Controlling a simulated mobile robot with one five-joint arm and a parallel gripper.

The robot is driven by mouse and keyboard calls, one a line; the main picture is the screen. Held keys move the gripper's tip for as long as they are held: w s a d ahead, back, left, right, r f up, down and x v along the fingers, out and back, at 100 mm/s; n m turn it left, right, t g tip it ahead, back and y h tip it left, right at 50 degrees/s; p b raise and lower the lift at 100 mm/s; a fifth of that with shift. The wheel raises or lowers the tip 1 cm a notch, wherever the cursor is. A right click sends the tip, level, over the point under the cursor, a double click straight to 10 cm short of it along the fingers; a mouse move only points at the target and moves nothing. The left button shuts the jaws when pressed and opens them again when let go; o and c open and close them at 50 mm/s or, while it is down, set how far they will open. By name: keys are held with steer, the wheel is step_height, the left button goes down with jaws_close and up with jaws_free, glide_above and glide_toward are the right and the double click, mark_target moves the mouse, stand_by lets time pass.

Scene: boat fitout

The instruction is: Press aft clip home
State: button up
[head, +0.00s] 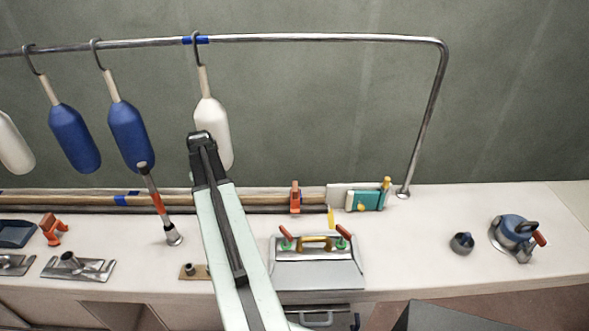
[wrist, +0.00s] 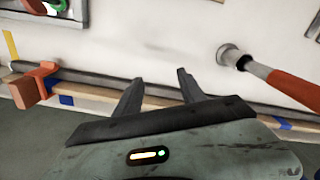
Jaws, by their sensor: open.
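An orange clip (head: 295,197) stands at the long wooden pole (head: 150,201) along the back of the bench. In the wrist view this clip (wrist: 33,85) is at the left, across the pole (wrist: 230,108); I cannot tell how deep the pole sits in it. A second orange clip (head: 53,230) lies on the bench at far left, apart from the pole. No label shows which is aft. My gripper (wrist: 158,88) is open and empty over the pole, to one side of the fitted clip. In the head view my arm hides it.
An orange-gripped post (head: 158,204) stands left of my arm. A grey box (head: 318,262) with red and yellow handles is to the right. Blue and white fenders (head: 130,135) hang from the rail (head: 320,38).

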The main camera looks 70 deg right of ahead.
steer(key=s+d+r+m+p, duration=0.1)
steer(key=s+d+r+m, duration=0.15)
steer(key=s+d, duration=0.95)
steer(key=m, duration=0.3)
glide_above(296, 186)
steer(key=shift+n+p, duration=0.25)
steer(key=shift+p, duration=0.15)
step_height(296, 186, down, 8)
steer(key=b, duration=0.8)
jaws_close()
steer(key=c, duration=0.9)
jaws_free()
jaws_close()
